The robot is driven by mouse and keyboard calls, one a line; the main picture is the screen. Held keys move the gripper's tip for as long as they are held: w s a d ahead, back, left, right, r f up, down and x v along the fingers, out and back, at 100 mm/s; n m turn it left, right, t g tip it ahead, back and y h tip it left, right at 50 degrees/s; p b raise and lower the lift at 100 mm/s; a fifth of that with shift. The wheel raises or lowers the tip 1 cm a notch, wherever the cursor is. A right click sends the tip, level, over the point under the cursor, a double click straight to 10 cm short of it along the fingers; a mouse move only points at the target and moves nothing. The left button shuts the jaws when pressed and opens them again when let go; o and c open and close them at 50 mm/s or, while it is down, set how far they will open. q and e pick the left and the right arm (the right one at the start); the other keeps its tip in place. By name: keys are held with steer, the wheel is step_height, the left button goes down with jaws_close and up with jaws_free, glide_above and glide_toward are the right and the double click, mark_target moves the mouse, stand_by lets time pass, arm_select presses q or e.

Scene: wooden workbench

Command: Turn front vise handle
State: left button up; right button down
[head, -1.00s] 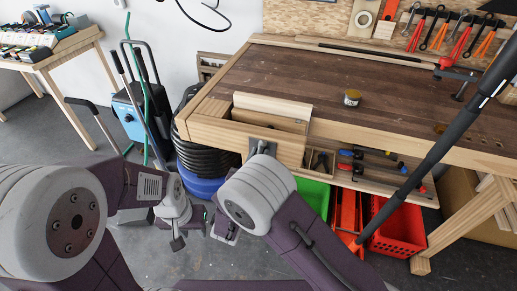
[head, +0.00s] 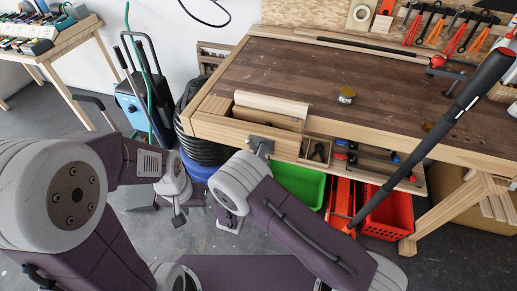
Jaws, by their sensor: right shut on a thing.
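The front vise (head: 270,135) is on the front-left end of the workbench. It has a thick wooden jaw and a grey metal screw mount (head: 261,144) on its front face. The vise handle is mostly hidden behind my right arm. My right gripper (head: 229,218) shows only in part below my arm's pale joint, low in front of the vise, and it is shut on the handle. My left gripper (head: 179,218) hangs to the left of it, apart from the vise. Its fingertips are too small to show a clear gap.
Green (head: 298,184) and red (head: 388,216) bins stand below. Black coils (head: 203,150) and a blue cart (head: 135,108) stand to the left.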

arm_select(q)
steer(key=shift+r, duration=0.4)
arm_select(e)
steer(key=shift+n, duration=0.6)
steer(key=shift+f, duration=0.1)
steer(key=c, duration=1.2)
jaws_free()
arm_select(q)
steer(key=shift+p, duration=0.3)
